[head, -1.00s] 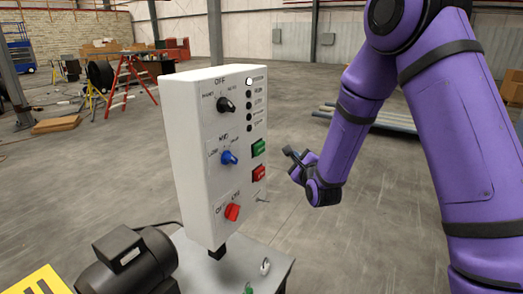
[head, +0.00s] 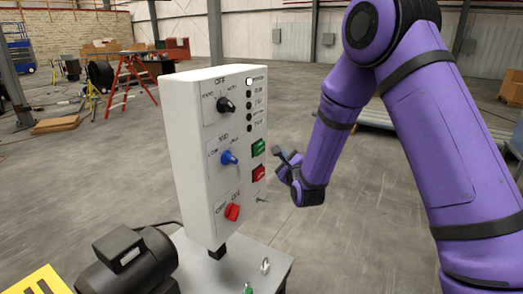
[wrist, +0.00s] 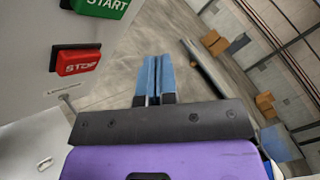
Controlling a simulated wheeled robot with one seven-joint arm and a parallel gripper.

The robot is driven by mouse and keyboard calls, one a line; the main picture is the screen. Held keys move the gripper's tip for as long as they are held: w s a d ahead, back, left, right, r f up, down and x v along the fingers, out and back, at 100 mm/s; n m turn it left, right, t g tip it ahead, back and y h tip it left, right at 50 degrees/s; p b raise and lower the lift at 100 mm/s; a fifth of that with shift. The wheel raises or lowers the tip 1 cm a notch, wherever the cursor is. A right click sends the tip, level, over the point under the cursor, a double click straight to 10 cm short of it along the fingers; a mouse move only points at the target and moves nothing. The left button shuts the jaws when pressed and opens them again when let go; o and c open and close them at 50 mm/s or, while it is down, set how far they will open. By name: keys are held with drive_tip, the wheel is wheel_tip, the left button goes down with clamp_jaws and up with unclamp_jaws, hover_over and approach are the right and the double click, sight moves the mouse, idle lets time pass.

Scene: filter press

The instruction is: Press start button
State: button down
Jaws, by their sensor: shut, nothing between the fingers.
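The green start button (head: 258,147) is on the right part of the white control panel's face. In the wrist view its lower part (wrist: 106,5) shows at the top edge, marked START. The red stop button (head: 258,173) is right below it, and reads STOP in the wrist view (wrist: 76,62). My gripper (head: 277,153) is just right of the panel, near the height of the two buttons. In the wrist view its blue fingers (wrist: 154,60) are together and empty, to the right of both buttons and apart from them.
The white panel (head: 188,165) also carries a black knob (head: 225,105), a blue knob (head: 229,158) and a red switch (head: 232,212). A small lever (head: 262,199) sticks out below the stop button. A black motor (head: 130,262) stands at the lower left.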

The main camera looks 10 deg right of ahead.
drive_tip(key=shift+w+a, duration=0.8)
drive_tip(key=shift+a, duration=0.2)
drive_tip(key=shift+w+a, duration=0.75)
drive_tip(key=shift+a, duration=0.25)
drive_tip(key=shift+w, duration=0.1)
idle(0.6)
drive_tip(key=shift+w+a, duration=0.15)
drive_tip(key=shift+a, duration=0.15)
drive_tip(key=shift+w+a, duration=0.4)
drive_tip(key=shift+a, duration=0.1)
idle(1.0)
idle(0.3)
drive_tip(key=shift+s+d, duration=0.65)
drive_tip(key=shift+d, duration=0.1)
drive_tip(key=shift+s+d, duration=0.8)
drive_tip(key=shift+d, duration=0.2)
drive_tip(key=shift+s+d, duration=0.75)
drive_tip(key=shift+d, duration=0.25)
